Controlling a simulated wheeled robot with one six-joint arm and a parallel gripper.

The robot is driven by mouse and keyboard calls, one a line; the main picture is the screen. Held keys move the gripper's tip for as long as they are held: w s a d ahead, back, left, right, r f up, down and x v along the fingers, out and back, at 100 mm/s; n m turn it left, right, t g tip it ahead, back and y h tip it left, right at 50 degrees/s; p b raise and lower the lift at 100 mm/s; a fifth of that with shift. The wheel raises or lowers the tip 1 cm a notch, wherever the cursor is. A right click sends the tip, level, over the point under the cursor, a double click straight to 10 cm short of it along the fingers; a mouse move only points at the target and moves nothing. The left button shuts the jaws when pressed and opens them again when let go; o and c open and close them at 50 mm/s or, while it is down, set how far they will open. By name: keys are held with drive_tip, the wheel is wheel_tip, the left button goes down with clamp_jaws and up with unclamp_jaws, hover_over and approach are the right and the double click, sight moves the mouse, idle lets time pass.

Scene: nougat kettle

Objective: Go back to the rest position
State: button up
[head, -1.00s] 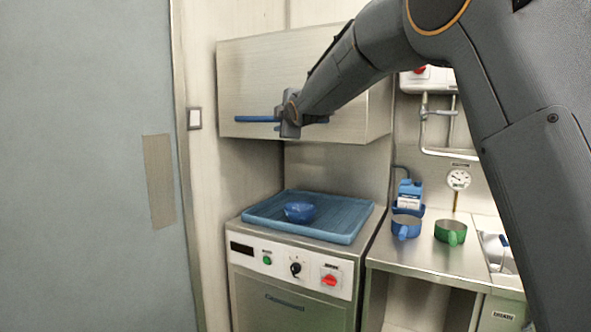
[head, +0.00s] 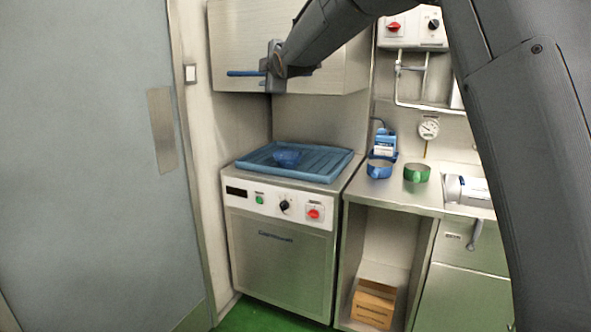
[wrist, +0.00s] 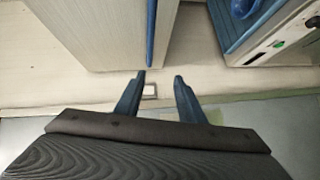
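My gripper (head: 275,68) is raised in front of the steel wall cabinet (head: 230,50), over the left part of its front in the head view. It covers part of a blue bar (head: 244,73) that looks like the cabinet's handle. In the wrist view, the two blue fingers (wrist: 159,78) stand apart with nothing between them. The blue bar (wrist: 151,30) runs close to the left fingertip there; contact cannot be told. A blue bowl (head: 288,158) sits in the blue tray (head: 322,176) on the steel machine below.
A blue pot (head: 380,169), a green pot (head: 417,172) and a blue-and-white carton (head: 385,142) stand on the steel counter (head: 400,196). A cardboard box (head: 373,304) is on the lower shelf. A grey door (head: 80,150) fills the left. Green floor (head: 262,319) shows in front.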

drive_tip(key=s+d+f+m+g+h, duration=0.2)
drive_tip(key=s+d+f+m, duration=0.3)
drive_tip(key=f, duration=0.4)
drive_tip(key=s+d+f+m+g+h, duration=0.1)
drive_tip(key=s+d+f+m+g, duration=0.15)
drive_tip(key=s+d+f, duration=0.65)
drive_tip(key=s+d+f+m+g+h, duration=0.25)
drive_tip(key=s+d+f+m, duration=0.2)
drive_tip(key=f, duration=0.55)
drive_tip(key=s+d+f+m+g, duration=0.2)
drive_tip(key=s+f, duration=0.3)
drive_tip(key=s, duration=0.5)
drive_tip(key=s+d+f+m+g, duration=0.3)
drive_tip(key=s+d+f, duration=0.1)
drive_tip(key=s, duration=0.7)
drive_tip(key=s+d+f+m+g, duration=0.3)
drive_tip(key=s+d+f, duration=0.1)
drive_tip(key=s, duration=0.6)
drive_tip(key=shift+s+f+m, duration=0.15)
drive_tip(key=shift+f+m, duration=0.15)
drive_tip(key=shift+f, duration=0.5)
drive_tip(key=shift+a, duration=0.1)
